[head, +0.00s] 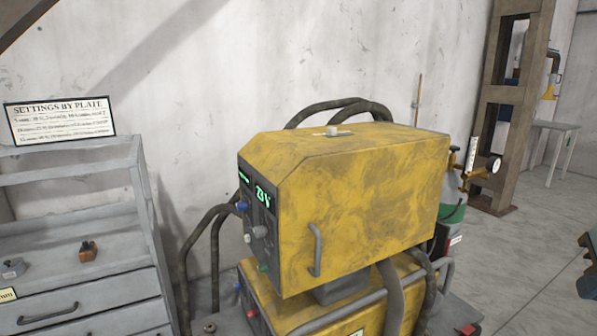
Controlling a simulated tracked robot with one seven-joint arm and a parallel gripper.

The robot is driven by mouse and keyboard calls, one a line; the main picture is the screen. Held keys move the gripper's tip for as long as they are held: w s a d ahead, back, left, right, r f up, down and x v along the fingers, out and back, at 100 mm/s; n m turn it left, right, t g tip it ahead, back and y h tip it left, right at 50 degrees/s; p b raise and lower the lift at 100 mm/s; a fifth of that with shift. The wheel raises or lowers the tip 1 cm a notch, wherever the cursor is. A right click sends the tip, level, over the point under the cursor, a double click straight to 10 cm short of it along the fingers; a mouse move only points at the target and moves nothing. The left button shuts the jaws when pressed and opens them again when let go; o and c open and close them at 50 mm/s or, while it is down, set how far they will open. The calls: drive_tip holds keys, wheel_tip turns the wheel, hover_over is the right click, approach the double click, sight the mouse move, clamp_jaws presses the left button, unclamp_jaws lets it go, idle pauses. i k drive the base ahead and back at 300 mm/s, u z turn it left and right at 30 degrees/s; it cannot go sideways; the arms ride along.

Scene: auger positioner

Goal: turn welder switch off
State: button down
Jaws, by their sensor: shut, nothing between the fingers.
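The welder (365,190) is a worn yellow box standing on a lower yellow unit (300,308). Its dark front panel (258,212) faces left and is seen at a steep angle. A green display (263,196) on it is lit and appears to read 23 V. Below are a blue knob (241,207), a grey knob (259,232) and a green connector (263,267). A small pale knob on a plate (332,131) sits on the welder's top. I cannot tell which part is the power switch.
A grey drawer cabinet (85,245) with small parts and a settings sign (60,118) stands left. Thick cables (205,235) hang between it and the welder. A gas cylinder (452,200) and a rusty column (505,105) stand right. The floor at right is mostly open.

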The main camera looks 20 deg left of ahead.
sight(252, 312)
drive_tip(key=u, duration=0.8)
drive_tip(key=i, duration=0.1)
drive_tip(key=z, duration=1.95)
drive_tip(key=k, duration=1.75)
drive_tip(key=u, duration=1.8)
drive_tip(key=i, duration=1)
